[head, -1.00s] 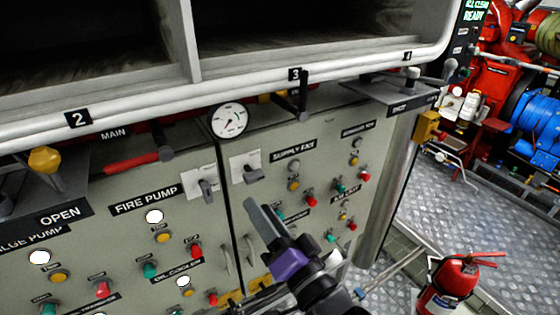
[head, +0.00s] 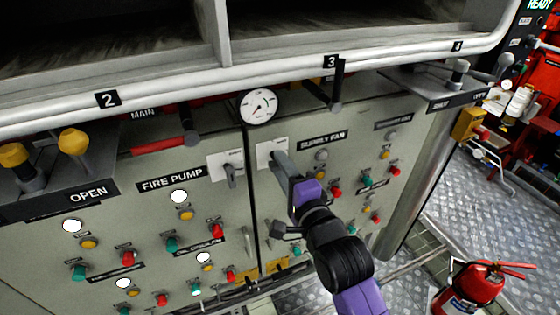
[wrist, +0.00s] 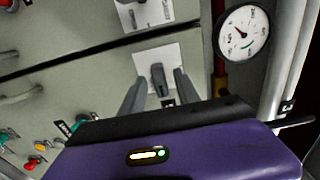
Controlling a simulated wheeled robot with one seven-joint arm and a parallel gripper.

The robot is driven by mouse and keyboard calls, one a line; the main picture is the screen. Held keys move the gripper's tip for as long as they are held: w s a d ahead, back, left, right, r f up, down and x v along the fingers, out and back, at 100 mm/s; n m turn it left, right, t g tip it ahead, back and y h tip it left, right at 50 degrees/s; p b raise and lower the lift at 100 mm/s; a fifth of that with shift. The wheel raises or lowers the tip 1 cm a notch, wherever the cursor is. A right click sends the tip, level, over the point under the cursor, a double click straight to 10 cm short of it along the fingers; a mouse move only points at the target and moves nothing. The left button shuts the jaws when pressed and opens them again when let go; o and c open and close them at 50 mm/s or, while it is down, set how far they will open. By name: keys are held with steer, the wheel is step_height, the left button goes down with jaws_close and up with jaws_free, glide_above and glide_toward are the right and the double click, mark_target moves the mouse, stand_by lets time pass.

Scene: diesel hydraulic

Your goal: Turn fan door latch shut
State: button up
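The fan door latch is a dark grey handle (wrist: 158,77) on a white plate (head: 264,151), at the top left corner of the supply fan door (head: 340,170). In the wrist view my gripper (wrist: 159,80) is open, with one grey finger on each side of the handle and a gap showing on both sides. I cannot tell how deep the fingers reach around it. In the head view my gripper (head: 278,160) covers most of the handle. The handle's knob points toward my gripper in the wrist view.
The fire pump door's latch (head: 231,172) is just left across the seam. A round gauge (head: 258,106) and a black lever (head: 334,88) are above. Lamps and buttons (head: 322,155) are to the right. A fire extinguisher (head: 470,288) stands on the floor at lower right.

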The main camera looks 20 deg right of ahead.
steer(key=shift+w, duration=0.9)
jaws_close()
